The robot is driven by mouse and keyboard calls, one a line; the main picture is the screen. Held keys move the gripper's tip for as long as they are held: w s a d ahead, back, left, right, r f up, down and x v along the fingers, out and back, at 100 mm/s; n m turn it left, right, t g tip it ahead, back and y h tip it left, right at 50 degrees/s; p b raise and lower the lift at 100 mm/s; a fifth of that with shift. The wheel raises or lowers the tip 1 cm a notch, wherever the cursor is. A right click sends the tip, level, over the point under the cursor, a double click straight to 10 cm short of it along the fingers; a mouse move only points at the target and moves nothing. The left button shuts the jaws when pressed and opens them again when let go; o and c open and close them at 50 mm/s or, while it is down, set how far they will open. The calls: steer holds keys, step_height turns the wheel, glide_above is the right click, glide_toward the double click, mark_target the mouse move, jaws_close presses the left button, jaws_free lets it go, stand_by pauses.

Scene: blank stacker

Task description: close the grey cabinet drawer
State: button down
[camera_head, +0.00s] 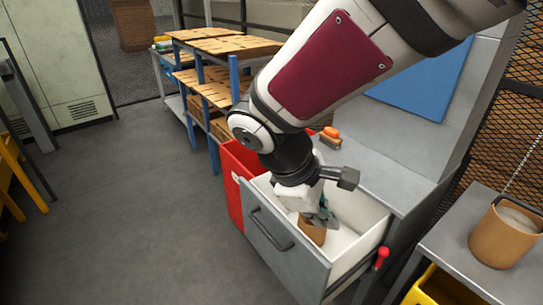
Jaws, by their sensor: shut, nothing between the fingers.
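The grey cabinet drawer (285,262) is pulled open, with its grey front and dark bar handle (268,229) facing the lower left. Its white inside is visible. My gripper (323,218) points down over or into the open drawer, behind the front panel, and its fingers are shut and partly hidden. A brown round container (312,231) is in the drawer beside my fingers, partly covered by them. I cannot tell whether they touch. The grey cabinet top (378,182) is behind the drawer.
A red bin (232,185) stands close at the drawer's left. A red knob (382,254) is near its right corner. A side table at right holds a brown pot (503,235), with a yellow crate (440,290) below. Open floor (140,200) lies to the left.

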steer(key=w+a+f+n+t+h+b, duration=0.1)
steer(key=w+a+f+n+t+b, duration=0.1)
steer(key=a+f+n, duration=0.7)
steer(key=w+a+f+n+t+h+b, duration=0.1)
steer(key=a+f+n+t+b, duration=0.15)
steer(key=a+f, duration=0.8)
steer(key=b, duration=0.2)
glide_toward(288, 261)
step_height(288, 261, down, 3)
steer(key=a, duration=0.1)
steer(key=shift+n+g, duration=0.35)
steer(key=shift+w+d+f, duration=0.1)
steer(key=shift+w+d, duration=0.55)
steer(key=shift+d, duration=0.2)
steer(key=shift+w+d+f, duration=0.1)
steer(key=shift+w+d, duration=0.5)
steer(key=shift+d, duration=0.25)
steer(key=w+d+b, duration=0.3)
steer(key=w+d, duration=0.5)
steer(key=d, duration=0.3)
steer(key=w+d+b, duration=0.3)
steer(key=w+d, duration=0.4)
steer(key=d, duration=0.4)
steer(key=shift+w+d, duration=0.3)
steer(key=shift+w, duration=0.05)
steer(key=shift+r, duration=0.1)
